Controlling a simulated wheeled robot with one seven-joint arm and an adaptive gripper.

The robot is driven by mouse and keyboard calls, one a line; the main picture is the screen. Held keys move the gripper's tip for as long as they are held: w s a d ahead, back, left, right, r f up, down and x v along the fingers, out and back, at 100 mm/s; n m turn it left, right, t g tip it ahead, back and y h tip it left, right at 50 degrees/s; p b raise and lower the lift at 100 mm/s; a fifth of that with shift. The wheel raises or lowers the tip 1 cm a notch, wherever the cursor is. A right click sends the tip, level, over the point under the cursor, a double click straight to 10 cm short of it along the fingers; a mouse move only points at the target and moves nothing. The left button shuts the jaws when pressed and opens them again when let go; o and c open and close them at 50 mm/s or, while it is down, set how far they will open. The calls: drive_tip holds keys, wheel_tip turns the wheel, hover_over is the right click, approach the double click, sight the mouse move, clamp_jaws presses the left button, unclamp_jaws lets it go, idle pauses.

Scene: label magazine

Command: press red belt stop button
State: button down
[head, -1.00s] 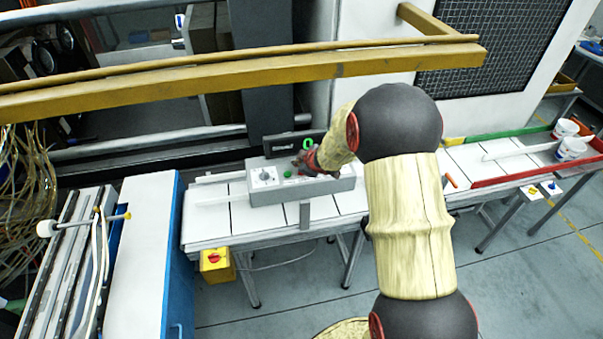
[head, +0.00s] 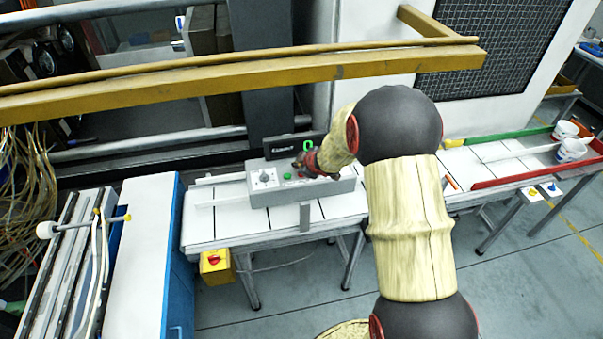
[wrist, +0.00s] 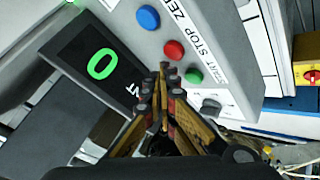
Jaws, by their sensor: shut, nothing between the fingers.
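The red stop button (wrist: 174,49) is on a grey control box (head: 262,196), between a blue button (wrist: 148,17) and a green button (wrist: 193,75). Lettering beside it reads START STOP ZERO, partly cut off. My gripper (wrist: 164,68) is shut and empty, with its fingertips just beside the red button in the wrist view. I cannot tell whether the tips touch the box or button. In the head view my gripper (head: 304,164) is over the box's right part and hides most of the button area.
A black display (wrist: 95,70) showing a green 0 stands behind the box. A knob (wrist: 211,107) is beyond the green button. A yellow box with a red switch (head: 215,262) hangs below the belt. A yellow rail (head: 240,78) crosses above. White tubs (head: 572,149) stand at the right.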

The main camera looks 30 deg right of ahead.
drive_tip(key=shift+f, duration=0.15)
drive_tip(key=shift+f+b, duration=0.3)
drive_tip(key=shift+b, duration=0.05)
drive_tip(key=shift+f+b, duration=0.45)
drive_tip(key=shift+f, duration=0.1)
idle(0.8)
idle(0.3)
drive_tip(key=shift+r+p, duration=1)
drive_tip(key=shift+p, duration=0.05)
wheel_tip(320, 180, up, 5)
drive_tip(key=p, duration=0.5)
